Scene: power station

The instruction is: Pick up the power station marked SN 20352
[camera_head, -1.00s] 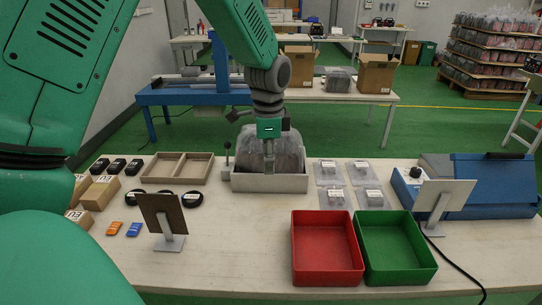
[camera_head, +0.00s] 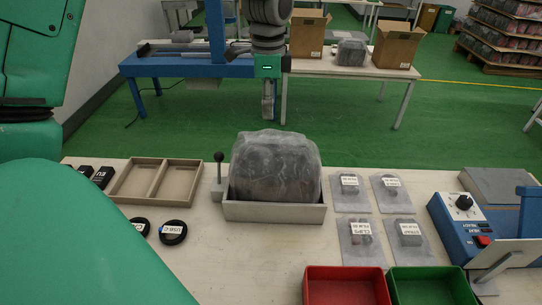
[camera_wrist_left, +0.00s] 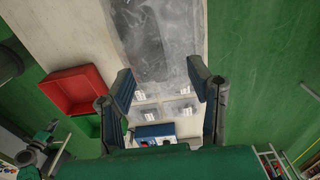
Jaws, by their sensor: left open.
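A dark power station in a clear plastic bag (camera_head: 275,168) stands upright in a shallow grey holder (camera_head: 275,212) on the near table. No serial number is readable on it. My left gripper (camera_head: 268,108) points down above and beyond the bag in the head view, apart from it. In the left wrist view the two fingers of this gripper (camera_wrist_left: 164,82) are spread and empty, with the bagged unit (camera_wrist_left: 160,45) past their tips.
A lever (camera_head: 219,170) stands at the holder's left, beside a divided tray (camera_head: 156,181). Small bagged parts (camera_head: 350,184) lie at the right. A red bin (camera_head: 345,288) and a green bin (camera_head: 432,288) are in front. Another bagged unit (camera_head: 351,52) sits on the back table.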

